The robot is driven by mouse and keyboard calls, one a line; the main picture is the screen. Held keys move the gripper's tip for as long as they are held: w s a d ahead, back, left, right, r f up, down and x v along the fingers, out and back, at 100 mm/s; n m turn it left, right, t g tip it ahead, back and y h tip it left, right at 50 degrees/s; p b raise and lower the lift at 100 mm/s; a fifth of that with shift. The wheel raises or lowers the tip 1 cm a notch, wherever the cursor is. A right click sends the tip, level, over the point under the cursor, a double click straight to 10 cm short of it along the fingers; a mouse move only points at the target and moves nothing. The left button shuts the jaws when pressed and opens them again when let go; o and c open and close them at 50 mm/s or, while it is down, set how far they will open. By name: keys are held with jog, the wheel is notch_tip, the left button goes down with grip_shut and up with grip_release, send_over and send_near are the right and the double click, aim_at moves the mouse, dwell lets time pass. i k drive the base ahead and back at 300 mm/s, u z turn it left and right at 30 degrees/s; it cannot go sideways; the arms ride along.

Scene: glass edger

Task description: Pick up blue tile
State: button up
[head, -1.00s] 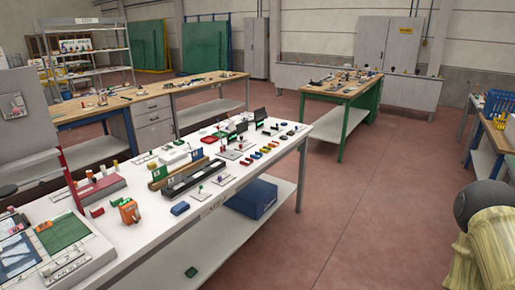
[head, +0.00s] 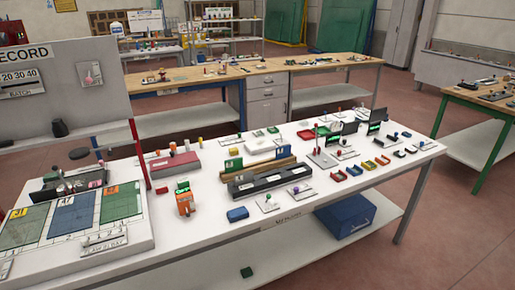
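A low, rounded blue block (head: 237,214) lies by itself near the table's front edge. I cannot tell for sure which of these is the task's tile. My gripper is not in view.
The white table (head: 345,190) also holds an orange device (head: 185,199), the dark tray (head: 268,182), a board with green and blue fields (head: 72,216), and several coloured clips. A blue bin (head: 345,216) sits on the shelf below.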

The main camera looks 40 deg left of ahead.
aim_at(285, 151)
jog(key=u, duration=0.75)
jog(key=i, duration=0.75)
jog(key=u, duration=0.75)
